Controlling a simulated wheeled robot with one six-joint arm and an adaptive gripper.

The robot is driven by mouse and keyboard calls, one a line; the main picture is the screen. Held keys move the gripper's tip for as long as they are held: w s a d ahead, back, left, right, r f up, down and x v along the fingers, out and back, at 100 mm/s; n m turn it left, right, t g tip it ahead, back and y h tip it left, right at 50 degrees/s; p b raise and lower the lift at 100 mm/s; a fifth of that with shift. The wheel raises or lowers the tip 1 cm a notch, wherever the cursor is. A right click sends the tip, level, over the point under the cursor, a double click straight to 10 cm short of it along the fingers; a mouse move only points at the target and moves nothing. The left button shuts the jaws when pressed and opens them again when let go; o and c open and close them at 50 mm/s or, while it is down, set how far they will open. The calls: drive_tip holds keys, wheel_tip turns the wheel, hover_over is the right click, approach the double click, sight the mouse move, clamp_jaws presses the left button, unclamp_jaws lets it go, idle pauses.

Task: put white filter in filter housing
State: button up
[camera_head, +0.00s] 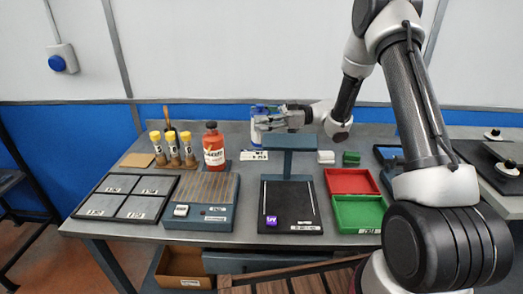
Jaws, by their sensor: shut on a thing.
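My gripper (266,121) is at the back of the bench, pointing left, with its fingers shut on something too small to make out. Its fingertips overlap a white bottle with blue parts (258,109) in the picture; I cannot tell whether they touch it. I cannot tell for certain which thing is the filter housing.
A red bottle (213,148) and yellow-capped tubes (172,155) stand to the left.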

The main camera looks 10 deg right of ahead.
wheel_tip(320, 180, down, 10)
drive_tip(key=shift+f, duration=0.2)
drive_tip(key=shift+f, duration=0.1)
drive_tip(key=o, duration=1.2)
